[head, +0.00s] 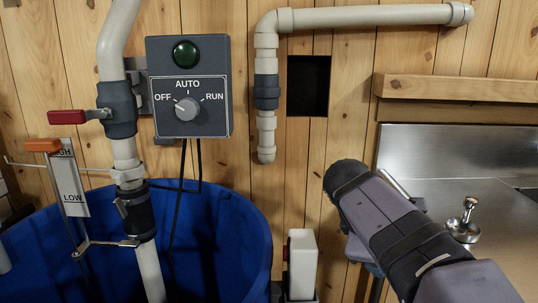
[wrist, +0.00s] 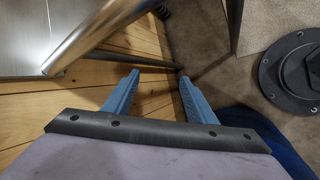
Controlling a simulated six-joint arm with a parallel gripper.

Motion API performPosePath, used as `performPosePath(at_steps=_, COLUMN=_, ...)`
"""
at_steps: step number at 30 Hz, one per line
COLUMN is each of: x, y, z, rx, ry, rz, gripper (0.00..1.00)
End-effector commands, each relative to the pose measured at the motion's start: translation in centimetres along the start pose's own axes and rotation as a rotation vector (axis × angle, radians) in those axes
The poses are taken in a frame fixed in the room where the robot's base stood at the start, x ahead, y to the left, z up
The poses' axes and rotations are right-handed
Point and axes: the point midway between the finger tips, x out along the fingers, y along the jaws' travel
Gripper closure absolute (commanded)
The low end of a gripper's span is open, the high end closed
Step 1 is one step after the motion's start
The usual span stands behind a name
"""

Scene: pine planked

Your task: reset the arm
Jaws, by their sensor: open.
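My gripper (wrist: 158,78) shows in the wrist view with its two blue fingers spread apart. Nothing is between the fingertips; wood planks and floor show beyond them. In the head view my arm comes in from the lower right and stands in front of the steel sink unit. The gripper's fingertips are not clearly seen there, as the arm covers that area. My gripper is apart from the control box (head: 156,128) on the wall at left.
The box has a green lamp (head: 185,54) and a knob (head: 187,109) turned toward OFF. A red-handled valve (head: 67,117) sits on the left pipe above a blue tub (head: 235,235). A white bottle-like container (head: 302,262) stands below. A steel sink (head: 435,145) is at right.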

Motion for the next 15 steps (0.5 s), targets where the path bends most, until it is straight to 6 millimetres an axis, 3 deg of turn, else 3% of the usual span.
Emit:
performPosePath(at_steps=5, x=5.2, y=-8.0, z=-1.9, rx=0.209, ry=0.052, rz=-0.176, gripper=0.48)
performPosePath(at_steps=9, x=8.5, y=-15.8, z=-2.9, rx=0.441, ry=0.056, rz=-0.341, gripper=0.48)
performPosePath(at_steps=15, x=10.8, y=-24.9, z=-3.1, rx=0.746, ry=0.002, rz=-0.521, gripper=0.48)
